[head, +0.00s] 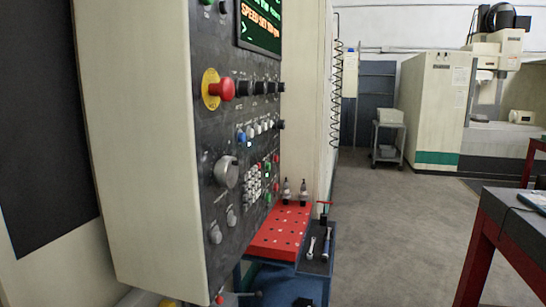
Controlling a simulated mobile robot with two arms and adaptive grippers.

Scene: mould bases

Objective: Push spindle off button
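The machine's control panel (215,130) stands close in front of me, seen at a slant. A large red mushroom button (227,90) on a yellow ring sits at its upper left. A row of small push buttons (262,126), one blue and several pale, runs across the middle. Lower right is a pale keypad (252,181) with small red and green buttons beside it. The labels are too small to read, so I cannot tell which button is spindle off. Neither of my grippers shows in this view.
Dark knobs (262,88), a large grey dial (227,172) and a lit screen (260,22) share the panel. A red perforated tray (280,232) with bottles and tools nearby stands beyond it. A red-framed table (500,222) is at right. The floor (385,225) between is clear.

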